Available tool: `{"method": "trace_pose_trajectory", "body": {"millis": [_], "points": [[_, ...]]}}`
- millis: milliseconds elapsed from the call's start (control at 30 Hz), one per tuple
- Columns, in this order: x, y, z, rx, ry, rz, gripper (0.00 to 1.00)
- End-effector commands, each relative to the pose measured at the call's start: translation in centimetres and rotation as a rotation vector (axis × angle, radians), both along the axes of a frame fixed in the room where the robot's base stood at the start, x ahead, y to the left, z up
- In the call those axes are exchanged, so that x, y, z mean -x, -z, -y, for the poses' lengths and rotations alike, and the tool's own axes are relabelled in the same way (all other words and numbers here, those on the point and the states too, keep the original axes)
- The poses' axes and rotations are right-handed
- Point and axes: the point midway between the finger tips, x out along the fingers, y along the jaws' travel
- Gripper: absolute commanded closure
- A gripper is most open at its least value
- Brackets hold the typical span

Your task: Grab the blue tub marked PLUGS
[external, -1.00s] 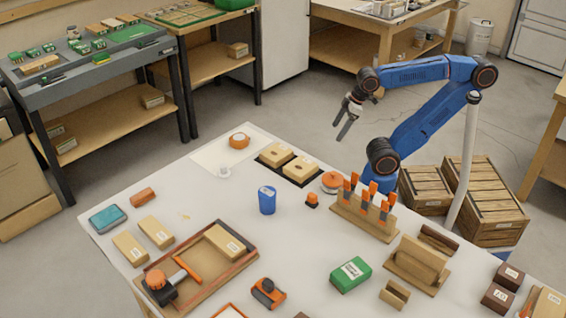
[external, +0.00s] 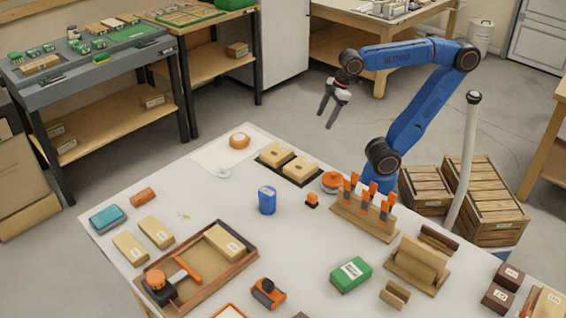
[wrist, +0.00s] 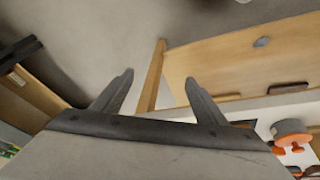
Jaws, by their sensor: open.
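The blue tub (external: 267,200) stands upright on the white table, near the middle of the external view, with a pale label on its side. The label is too small to read. My gripper (external: 331,116) is open and empty, raised beyond the table's far edge, above and to the right of the tub. In the wrist view my gripper's two fingers (wrist: 158,88) are spread with nothing between them. The tub cannot be made out in the wrist view.
Two tan blocks on a dark tray (external: 270,163), an orange-topped round container (external: 331,181) and a small orange piece (external: 312,200) stand near the tub. A wooden rack with orange-handled tools (external: 365,212) is to the right.

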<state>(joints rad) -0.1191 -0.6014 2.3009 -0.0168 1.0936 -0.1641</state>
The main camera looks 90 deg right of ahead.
Motion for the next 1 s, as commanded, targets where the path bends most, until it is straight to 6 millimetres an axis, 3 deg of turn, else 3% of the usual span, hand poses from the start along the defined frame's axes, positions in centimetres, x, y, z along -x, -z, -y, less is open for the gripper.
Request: {"method": "trace_pose_trajectory", "body": {"millis": [200, 500, 767, 1000], "points": [[-5.8, -5.6, -3.8, 0.064, -0.222, -0.046, 0.34], [-12.9, -11.6, -10.7, 0.149, -0.522, -0.104, 0.34], [-18.1, -15.3, -18.2, 0.220, -0.782, -0.150, 0.34], [-21.7, -17.3, -26.3, 0.282, -1.021, -0.192, 0.34]]}}
